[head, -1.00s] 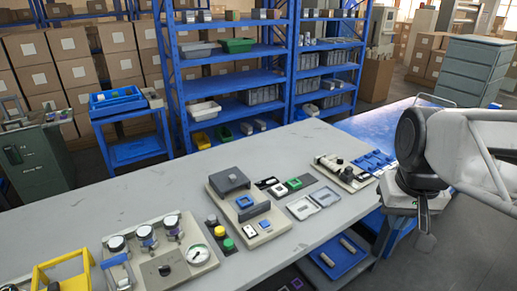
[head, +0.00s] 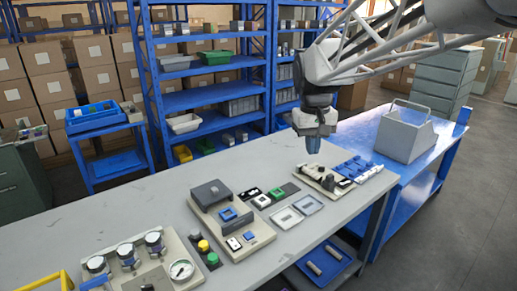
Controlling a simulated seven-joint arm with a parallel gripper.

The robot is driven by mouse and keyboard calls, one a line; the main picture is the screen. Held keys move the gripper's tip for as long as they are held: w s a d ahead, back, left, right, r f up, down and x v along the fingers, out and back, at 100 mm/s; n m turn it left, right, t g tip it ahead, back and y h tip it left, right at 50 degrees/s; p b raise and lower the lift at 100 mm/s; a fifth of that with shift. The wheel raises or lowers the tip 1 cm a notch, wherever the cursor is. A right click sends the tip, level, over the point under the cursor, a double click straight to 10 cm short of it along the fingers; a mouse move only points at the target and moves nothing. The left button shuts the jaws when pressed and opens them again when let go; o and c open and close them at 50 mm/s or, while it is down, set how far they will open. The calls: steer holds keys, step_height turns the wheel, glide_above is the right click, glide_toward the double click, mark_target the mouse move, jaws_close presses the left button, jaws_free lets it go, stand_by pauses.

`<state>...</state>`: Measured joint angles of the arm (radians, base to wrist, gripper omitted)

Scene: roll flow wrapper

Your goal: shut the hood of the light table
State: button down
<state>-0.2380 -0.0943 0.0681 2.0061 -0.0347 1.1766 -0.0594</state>
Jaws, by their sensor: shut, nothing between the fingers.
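The likeliest light table is a beige unit (head: 237,245) in the middle of the grey bench. A dark grey block-shaped cover (head: 211,193), probably its hood, stands at the unit's back end with a small knob on top. A blue square frame (head: 228,214) and small switches sit in front of it. I cannot tell how the cover is hinged or whether it is open. My gripper (head: 313,150) points down, shut and empty, right of and behind this unit. It appears above the back of a beige fixture with rollers, apart from the cover.
The roller fixture (head: 318,180) and blue blocks (head: 357,168) stand at the bench's right end. Two pale flat frames (head: 286,218) lie beside the central unit. A gauge panel (head: 165,270) and coloured buttons (head: 203,246) are at left. A grey handled bin (head: 408,135) stands on a blue table.

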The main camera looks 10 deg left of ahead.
steer(key=w+a+f+n+g+h, duration=0.1)
steer(key=w+a+f, duration=0.2)
steer(key=w+a, duration=0.65)
steer(key=w+a+f+n+g, duration=0.1)
steer(key=w+a+f+n, duration=0.15)
steer(key=w+a, duration=0.65)
steer(key=w+a+f, duration=0.2)
steer(key=a+f, duration=0.3)
steer(key=a, duration=0.3)
steer(key=w+a+f+n+h, duration=0.1)
steer(key=w+a+f, duration=0.2)
steer(key=a+f, duration=0.2)
steer(key=w+a+f+n+g, duration=0.1)
steer(key=a+f, duration=0.3)
steer(key=a, duration=0.6)
steer(key=shift+w+a+f+h, duration=0.3)
steer(key=shift+w+f+h, duration=0.1)
steer(key=shift+w, duration=0.3)
steer(key=shift+f, duration=0.1)
glide_toward(211, 194)
steer(key=f, duration=0.1)
steer(key=w+a+f, duration=0.1)
steer(key=w+f, duration=0.1)
steer(key=shift+a+f, duration=0.35)
steer(key=shift+a, duration=0.05)
steer(key=shift+s+d+f, duration=0.3)
steer(key=shift+s+d, duration=1.2)
